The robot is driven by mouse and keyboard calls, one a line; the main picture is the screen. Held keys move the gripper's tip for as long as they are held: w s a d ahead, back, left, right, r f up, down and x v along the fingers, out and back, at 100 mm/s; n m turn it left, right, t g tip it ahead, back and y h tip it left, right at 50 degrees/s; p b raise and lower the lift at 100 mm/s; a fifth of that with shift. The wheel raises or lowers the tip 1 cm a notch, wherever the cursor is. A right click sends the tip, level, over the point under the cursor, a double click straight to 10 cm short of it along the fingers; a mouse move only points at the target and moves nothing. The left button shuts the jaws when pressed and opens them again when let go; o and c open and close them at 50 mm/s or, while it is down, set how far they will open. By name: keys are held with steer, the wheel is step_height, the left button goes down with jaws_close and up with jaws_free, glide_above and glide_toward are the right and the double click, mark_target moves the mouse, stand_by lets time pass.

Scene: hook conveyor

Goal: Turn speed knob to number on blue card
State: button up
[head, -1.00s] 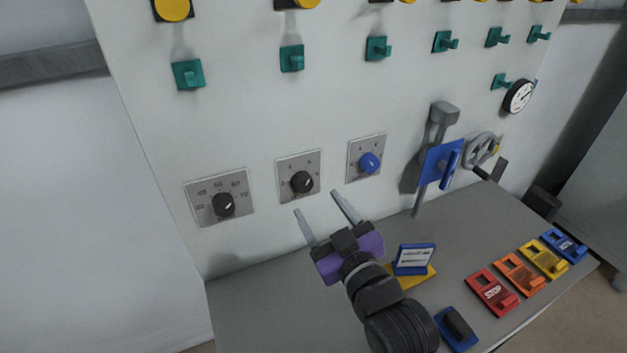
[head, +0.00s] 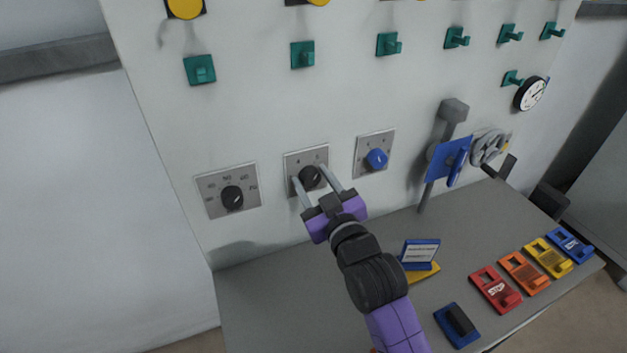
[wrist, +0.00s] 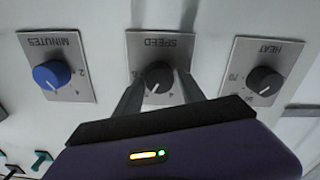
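The speed knob (head: 311,177) is black, on a grey plate (head: 293,161) in the middle of three dials on the white panel. It also shows in the wrist view (wrist: 159,76), where the plate reads SPEED upside down. My gripper (head: 318,187) is open at the knob, one finger on each side of it. I cannot tell whether the fingers touch the knob. The blue card (head: 421,251) stands tilted on a yellow base (head: 424,273) on the grey table; its print is too small to read.
The black heat knob (head: 232,197) is to the left and the blue minutes knob (head: 377,159) to the right. A blue lever plate (head: 447,160) and a grey handwheel (head: 490,147) are farther right. Red (head: 494,290), orange, yellow and blue blocks line the table's right side.

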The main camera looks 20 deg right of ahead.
jaws_close()
steer(key=shift+n, duration=0.4)
steer(key=n, duration=0.4)
steer(key=shift+a+n, duration=0.1)
steer(key=shift+n, duration=0.2)
steer(key=n+p, duration=0.1)
steer(key=n, duration=0.4)
steer(key=shift+f, duration=0.15)
steer(key=n, duration=0.4)
steer(key=shift+a+p, duration=0.1)
steer(key=shift+p, duration=0.3)
steer(key=n+p, duration=0.1)
steer(key=n, duration=0.2)
steer(key=shift+f+n, duration=0.1)
steer(key=shift+n, duration=0.3)
steer(key=n+p, duration=0.1)
steer(key=n, duration=0.4)
steer(key=shift+f+n+p, duration=0.15)
steer(key=shift+n+p, duration=0.15)
steer(key=shift+p, duration=0.05)
